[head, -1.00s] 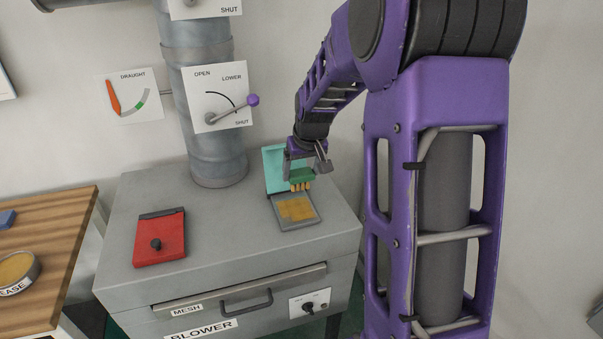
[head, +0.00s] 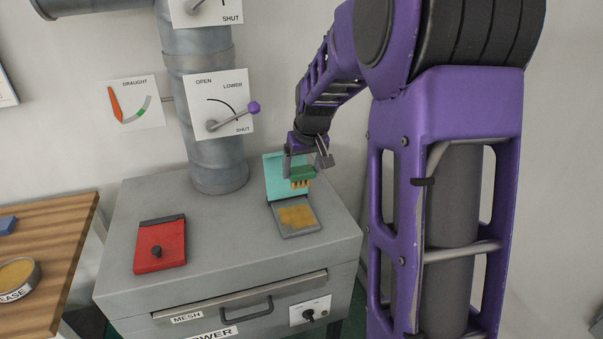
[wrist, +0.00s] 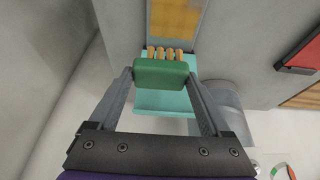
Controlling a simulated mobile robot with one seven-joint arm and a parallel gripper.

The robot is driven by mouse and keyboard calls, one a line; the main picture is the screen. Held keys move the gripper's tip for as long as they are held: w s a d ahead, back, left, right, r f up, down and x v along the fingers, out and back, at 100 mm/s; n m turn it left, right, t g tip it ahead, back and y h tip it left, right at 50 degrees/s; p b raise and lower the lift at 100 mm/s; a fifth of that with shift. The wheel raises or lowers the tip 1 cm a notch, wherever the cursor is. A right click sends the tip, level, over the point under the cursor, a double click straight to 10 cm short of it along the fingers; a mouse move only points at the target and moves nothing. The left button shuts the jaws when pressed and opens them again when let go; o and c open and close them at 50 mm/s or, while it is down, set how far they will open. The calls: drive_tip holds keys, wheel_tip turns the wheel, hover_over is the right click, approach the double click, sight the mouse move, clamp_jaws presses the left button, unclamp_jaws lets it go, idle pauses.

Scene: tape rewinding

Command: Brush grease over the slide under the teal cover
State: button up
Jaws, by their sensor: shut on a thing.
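The teal cover (head: 284,172) stands open, hinged up at the back of a grey-framed slide (head: 296,216) on top of the grey machine. Yellowish grease covers much of the slide's surface. My gripper (head: 302,172) is shut on a green brush (head: 300,173) with yellow-tipped bristles pointing down. The brush is in front of the teal cover, near the slide's back edge; I cannot tell whether the bristles touch anything. In the wrist view the green brush (wrist: 163,74) sits between both fingers, with the teal cover (wrist: 165,103) behind it and the greased slide (wrist: 175,18) beyond the bristles.
A shut red cover (head: 160,245) with a black knob lies left on the machine top (head: 225,235). A pipe (head: 215,150) with a lever (head: 235,115) rises behind. A round grease tin (head: 18,278) sits on the wooden table (head: 60,235) at far left.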

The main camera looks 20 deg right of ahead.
idle(0.4)
drive_tip(key=s+a+f+b, duration=0.1)
drive_tip(key=s+a+b, duration=0.4)
drive_tip(key=a, duration=0.2)
drive_tip(key=shift+w+d+f+b, duration=0.15)
drive_tip(key=shift+f+b, duration=0.85)
drive_tip(key=shift+f, duration=0.55)
drive_tip(key=shift+w+a+f+b, duration=0.1)
drive_tip(key=shift+f+b, duration=0.9)
drive_tip(key=shift+f, duration=0.5)
drive_tip(key=shift+f+b, duration=0.8)
drive_tip(key=shift+f, duration=0.2)
drive_tip(key=shift+d, duration=0.1)
drive_tip(key=shift+d+r+p, duration=0.1)
drive_tip(key=shift+d+p, duration=0.2)
drive_tip(key=shift+d, duration=1.6)
drive_tip(key=shift+a+f, duration=0.2)
drive_tip(key=shift+a, duration=1.75)
